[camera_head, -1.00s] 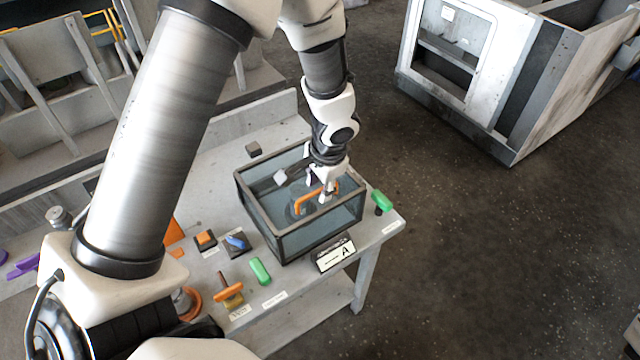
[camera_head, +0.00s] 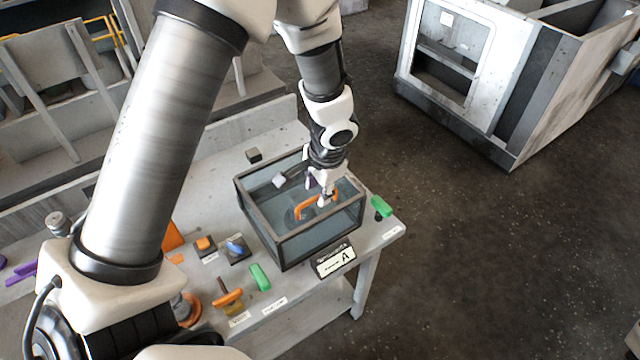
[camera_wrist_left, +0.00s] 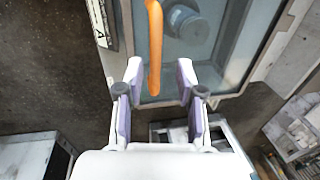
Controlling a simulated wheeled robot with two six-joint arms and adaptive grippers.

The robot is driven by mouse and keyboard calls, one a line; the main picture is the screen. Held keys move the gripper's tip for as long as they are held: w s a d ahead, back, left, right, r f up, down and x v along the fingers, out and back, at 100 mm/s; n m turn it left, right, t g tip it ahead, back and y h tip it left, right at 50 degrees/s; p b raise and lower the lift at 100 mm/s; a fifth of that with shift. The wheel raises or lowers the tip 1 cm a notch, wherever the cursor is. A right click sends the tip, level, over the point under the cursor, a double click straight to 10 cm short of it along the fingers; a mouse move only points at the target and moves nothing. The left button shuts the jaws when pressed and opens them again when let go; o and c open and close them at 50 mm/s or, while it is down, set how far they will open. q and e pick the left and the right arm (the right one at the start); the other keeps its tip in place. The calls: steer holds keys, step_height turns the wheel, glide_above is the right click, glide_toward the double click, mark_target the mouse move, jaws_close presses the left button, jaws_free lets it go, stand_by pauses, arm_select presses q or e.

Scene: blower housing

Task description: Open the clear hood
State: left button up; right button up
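The clear hood (camera_head: 290,244) is a see-through box with a dark frame on the workbench, and it looks closed. An orange bar handle (camera_head: 299,208) sits on its top; the handle also shows in the left wrist view (camera_wrist_left: 155,45). My left gripper (camera_head: 324,190) is at the right end of the handle. In the left wrist view my left gripper (camera_wrist_left: 160,72) is open, with the handle's near end between its fingers and gaps on both sides. A round grey part (camera_wrist_left: 190,27) shows through the clear panel. My right gripper is not in view.
The bench (camera_head: 215,190) also holds a green handle (camera_head: 381,206) right of the hood, another green handle (camera_head: 260,277), an orange handle (camera_head: 228,298) and a blue switch (camera_head: 237,246). Open floor lies right.

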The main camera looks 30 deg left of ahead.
arm_select(q)
step_height(320, 180, up, 12)
steer(key=d, duration=0.2)
steer(key=shift+s+f, duration=0.2)
steer(key=shift+s, duration=0.2)
steer(key=shift+d, duration=0.1)
